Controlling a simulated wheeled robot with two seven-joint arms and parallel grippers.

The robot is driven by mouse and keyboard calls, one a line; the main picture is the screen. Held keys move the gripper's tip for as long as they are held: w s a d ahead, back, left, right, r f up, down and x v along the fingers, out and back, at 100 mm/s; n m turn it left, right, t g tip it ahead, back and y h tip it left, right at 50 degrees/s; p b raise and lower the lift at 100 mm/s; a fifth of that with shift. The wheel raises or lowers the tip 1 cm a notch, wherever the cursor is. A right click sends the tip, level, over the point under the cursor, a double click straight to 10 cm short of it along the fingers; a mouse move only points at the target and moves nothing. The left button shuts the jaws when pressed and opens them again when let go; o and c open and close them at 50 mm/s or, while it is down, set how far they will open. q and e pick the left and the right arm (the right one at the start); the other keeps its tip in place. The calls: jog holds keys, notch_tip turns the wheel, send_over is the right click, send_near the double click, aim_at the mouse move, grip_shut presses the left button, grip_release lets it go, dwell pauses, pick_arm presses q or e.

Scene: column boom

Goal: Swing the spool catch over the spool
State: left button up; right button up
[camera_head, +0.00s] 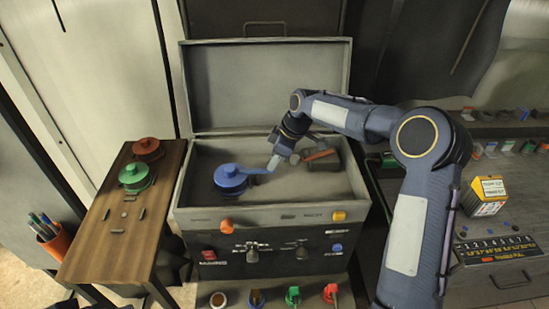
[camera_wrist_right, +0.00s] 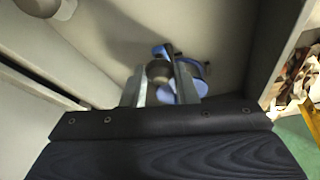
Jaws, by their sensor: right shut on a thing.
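A round blue spool (camera_head: 230,180) sits at the left inside the open grey chest. A thin blue bar, the spool catch (camera_head: 258,170), reaches from the spool's right side to my right gripper (camera_head: 273,163). In the right wrist view, my right gripper (camera_wrist_right: 161,84) is shut on a grey knob (camera_wrist_right: 160,72) beside the blue catch (camera_wrist_right: 164,49). The blue spool (camera_wrist_right: 199,72) shows partly behind the right finger there. I cannot tell how far the catch lies across the spool's top. My left gripper is not in view.
The chest's raised lid (camera_head: 265,85) stands behind; its front wall (camera_head: 270,216) is close. A dark block with an orange-red top (camera_head: 322,157) is inside, right of my gripper. A wooden side table (camera_head: 120,225) holds a green spool (camera_head: 135,176) and a red spool (camera_head: 147,148).

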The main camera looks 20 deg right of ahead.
jog(key=shift+w+r, duration=0.1)
jog(key=shift+w, duration=0.05)
dwell(0.3)
jog(key=o, duration=1)
jog(key=shift+b+v, duration=0.55)
jog(key=shift+v, duration=3.35)
